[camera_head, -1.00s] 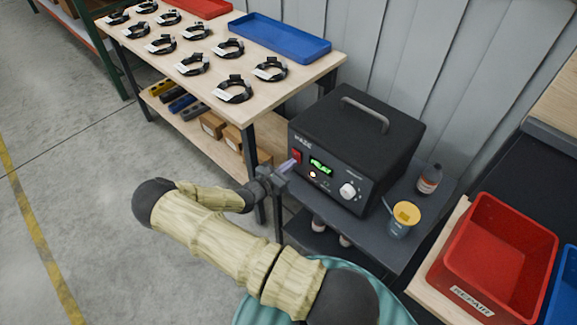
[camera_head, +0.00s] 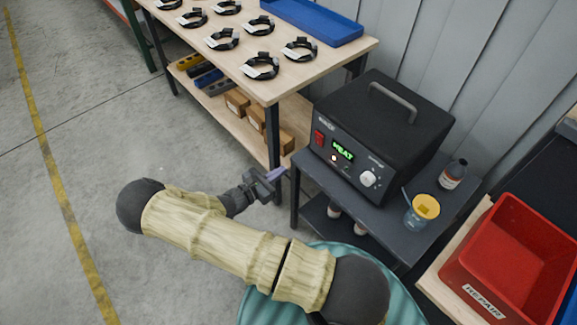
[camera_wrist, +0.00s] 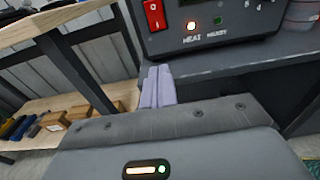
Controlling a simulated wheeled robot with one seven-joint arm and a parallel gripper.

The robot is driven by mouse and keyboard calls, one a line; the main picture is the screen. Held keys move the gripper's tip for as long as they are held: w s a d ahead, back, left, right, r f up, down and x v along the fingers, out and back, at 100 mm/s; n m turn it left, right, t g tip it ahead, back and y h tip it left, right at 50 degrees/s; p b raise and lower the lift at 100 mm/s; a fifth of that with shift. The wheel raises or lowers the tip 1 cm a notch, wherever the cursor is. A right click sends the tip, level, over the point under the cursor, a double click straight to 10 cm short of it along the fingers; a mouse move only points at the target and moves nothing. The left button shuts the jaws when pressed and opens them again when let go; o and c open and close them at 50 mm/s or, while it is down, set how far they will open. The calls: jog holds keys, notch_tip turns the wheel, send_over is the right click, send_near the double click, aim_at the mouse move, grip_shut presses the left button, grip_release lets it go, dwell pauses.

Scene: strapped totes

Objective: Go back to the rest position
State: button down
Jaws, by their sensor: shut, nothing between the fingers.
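My gripper (camera_head: 276,174) is shut and empty, in the open space in front of the black heater box and left of its stand. In the wrist view its two pale purple fingers (camera_wrist: 158,88) lie together, with nothing between them. The black box (camera_head: 375,135) has a red switch, a green lit display, a white knob and a top handle. Its front panel also shows in the wrist view (camera_wrist: 215,30), beyond the fingertips. The fingers look apart from the box. My arm is bent in front of my body.
A wooden workbench (camera_head: 350,52) holds several black strap rings and a blue tray (camera_head: 312,20); boxes sit on its lower shelf. The dark stand (camera_head: 380,212) carries the box, a yellow-topped cup (camera_head: 422,211) and a bottle (camera_head: 452,174). A red bin (camera_head: 515,262) is at right. Floor at left is clear.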

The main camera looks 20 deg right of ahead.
jog(key=shift+w, duration=0.2)
dwell(0.3)
jog(key=s+r+m+g+y, duration=0.75)
jog(key=s+m, duration=0.25)
jog(key=m, duration=0.2)
jog(key=s+a+r+m+t+y+p, duration=0.1)
jog(key=r+m+y+p, duration=0.3)
jog(key=r, duration=1)
jog(key=s+a+r+m+t+y+p, duration=0.2)
jog(key=r+m+p, duration=0.4)
jog(key=r, duration=0.8)
jog(key=s+t+y+p, duration=0.1)
jog(key=s+y+p, duration=0.1)
jog(key=p, duration=0.1)
jog(key=shift+r+y+p, duration=0.3)
jog(key=shift+y, duration=0.05)
jog(key=shift+a+t, duration=0.1)
jog(key=shift+t, duration=0.15)
